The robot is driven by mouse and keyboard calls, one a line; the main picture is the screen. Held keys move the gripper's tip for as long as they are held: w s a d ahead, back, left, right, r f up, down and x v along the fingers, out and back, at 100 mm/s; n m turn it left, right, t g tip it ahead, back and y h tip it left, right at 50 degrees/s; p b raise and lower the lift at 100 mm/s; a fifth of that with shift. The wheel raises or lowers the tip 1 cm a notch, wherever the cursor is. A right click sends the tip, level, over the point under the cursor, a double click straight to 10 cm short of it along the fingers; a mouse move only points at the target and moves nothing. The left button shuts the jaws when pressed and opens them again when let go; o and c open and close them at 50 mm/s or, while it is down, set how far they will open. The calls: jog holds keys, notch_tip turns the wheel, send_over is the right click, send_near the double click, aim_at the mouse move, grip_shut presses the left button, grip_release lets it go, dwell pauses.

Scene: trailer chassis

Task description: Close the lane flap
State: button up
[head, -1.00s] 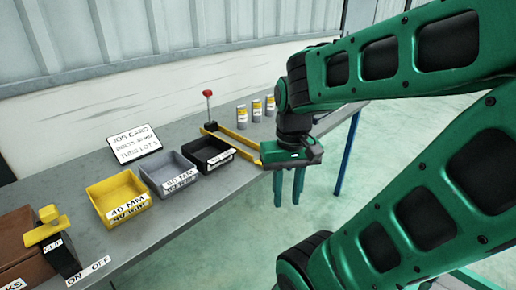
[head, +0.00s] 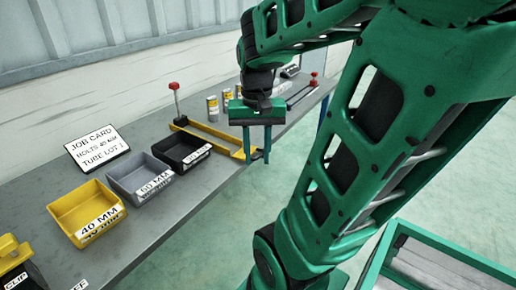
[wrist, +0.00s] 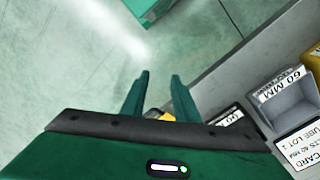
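No part carries a readable lane-flap label, so I cannot tell for sure which piece is the flap. A yellow rail piece (head: 212,138) lies along the grey bench, with a red-knobbed upright lever (head: 174,87) at its left end. My gripper (head: 256,158) points down near the right end of this rail, its two fingers apart with nothing visibly held. I cannot tell whether it touches the rail. In the wrist view my gripper (wrist: 157,80) is open, and a bit of yellow (wrist: 160,115) shows between and behind the fingers.
Yellow (head: 88,210), grey (head: 140,175) and black (head: 182,150) bins stand left along the bench, by a job card (head: 97,146). Several small cans (head: 213,108) stand behind the rail. Another red-knobbed lever (head: 313,77) is farther right. Open floor lies before the bench.

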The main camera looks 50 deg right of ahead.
jog(key=w+d+r+m, duration=0.2)
jog(key=w+d+m, duration=0.6)
jog(key=d, duration=0.5)
jog(key=shift+n, duration=0.4)
jog(key=f, duration=0.7)
jog(key=w+f, duration=0.1)
jog(key=f, duration=0.3)
jog(key=shift+f, duration=0.1)
grip_shut()
